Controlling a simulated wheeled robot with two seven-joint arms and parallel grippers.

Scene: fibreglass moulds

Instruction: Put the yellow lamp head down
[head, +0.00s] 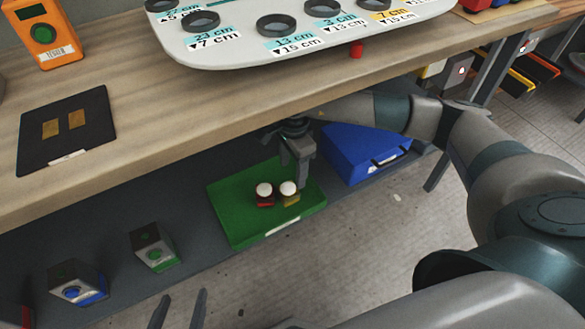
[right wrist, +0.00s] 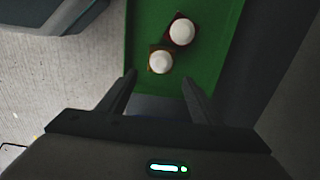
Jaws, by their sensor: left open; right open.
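The yellow lamp head (head: 291,200), a small yellow block with a white dome, stands on the green mat (head: 232,219) on the lower shelf. In the right wrist view the lamp head (right wrist: 161,62) lies just beyond my fingertips. My right gripper (head: 302,172) is above the mat close to it; in the right wrist view the gripper (right wrist: 159,81) is open with nothing between its fingers. A red lamp head (head: 265,196) stands right beside the yellow one, and it also shows in the right wrist view (right wrist: 182,31). My left gripper (head: 181,297) is open and empty at the bottom edge.
A blue case (head: 362,153) stands right of the mat. Two grey boxes, one with a green button (head: 153,248) and one with a blue button (head: 78,284), are on the left of the shelf. The wooden bench top (head: 150,95) overhangs the shelf.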

